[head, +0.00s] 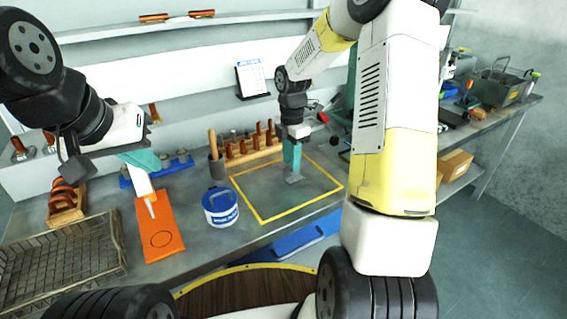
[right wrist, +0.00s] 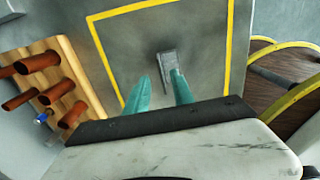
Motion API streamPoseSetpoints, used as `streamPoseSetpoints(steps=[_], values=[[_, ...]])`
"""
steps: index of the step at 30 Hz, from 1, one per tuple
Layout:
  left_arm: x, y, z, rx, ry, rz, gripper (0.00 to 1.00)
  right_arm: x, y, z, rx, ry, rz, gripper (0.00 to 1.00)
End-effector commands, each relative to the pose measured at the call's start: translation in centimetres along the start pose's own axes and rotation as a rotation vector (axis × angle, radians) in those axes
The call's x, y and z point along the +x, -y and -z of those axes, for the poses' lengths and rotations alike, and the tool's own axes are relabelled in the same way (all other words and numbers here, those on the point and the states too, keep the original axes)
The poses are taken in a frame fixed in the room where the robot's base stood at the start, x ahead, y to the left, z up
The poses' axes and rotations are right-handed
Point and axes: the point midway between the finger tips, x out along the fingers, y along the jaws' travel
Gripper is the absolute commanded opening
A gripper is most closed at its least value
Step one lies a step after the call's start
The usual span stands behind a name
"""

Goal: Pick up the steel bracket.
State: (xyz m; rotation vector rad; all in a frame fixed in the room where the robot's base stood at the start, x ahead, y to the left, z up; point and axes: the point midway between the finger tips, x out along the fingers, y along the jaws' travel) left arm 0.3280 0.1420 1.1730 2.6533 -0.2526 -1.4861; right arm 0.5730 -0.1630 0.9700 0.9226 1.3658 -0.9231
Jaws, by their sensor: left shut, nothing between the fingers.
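The steel bracket (head: 294,179) is a small grey piece lying on the grey bench inside a yellow outlined square. In the right wrist view the bracket (right wrist: 167,60) lies at the fingertips, closer to the right-hand finger. My right gripper (head: 292,170) points down just over it, and part of the bracket is hidden behind the fingers. In the right wrist view its teal fingers (right wrist: 160,77) are apart; whether one touches the bracket I cannot tell.
A wire basket (head: 120,250) and an orange board (head: 165,237) are on the left. A blue and white tub (head: 221,208) stands left of the yellow square (head: 262,219). A wooden rack (head: 250,154) of brown-handled tools stands behind it. The square is otherwise clear.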

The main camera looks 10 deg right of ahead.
Motion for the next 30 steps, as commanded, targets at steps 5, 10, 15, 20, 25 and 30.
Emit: streamPoseSetpoints(steps=[5, 10, 15, 20, 25, 30], values=[[0.0, 0.0, 0.0, 0.0, 0.0, 0.0, 0.0, 2.6, 0.2, 0.0, 0.001, -0.001, 0.002, 0.29], [0.0, 0.0, 0.0, 0.0, 0.0, 0.0, 0.0, 3.2, 0.2, 0.0, 0.002, 0.0, -0.001, 0.29], [0.0, 0.0, 0.0, 0.0, 0.0, 0.0, 0.0, 3.2, 0.2, 0.0, 0.002, 0.0, -0.001, 0.25], [0.0, 0.0, 0.0, 0.0, 0.0, 0.0, 0.0, 3.2, 0.2, 0.0, 0.003, 0.0, -0.001, 0.0], [0.0, 0.0, 0.0, 0.0, 0.0, 0.0, 0.0, 3.1, 0.2, 0.0, 0.003, 0.0, -0.001, 0.0], [0.0, 0.0, 0.0, 0.0, 0.0, 0.0, 0.0, 3.1, 0.2, 0.0, 0.003, 0.0, -0.001, 0.0]])
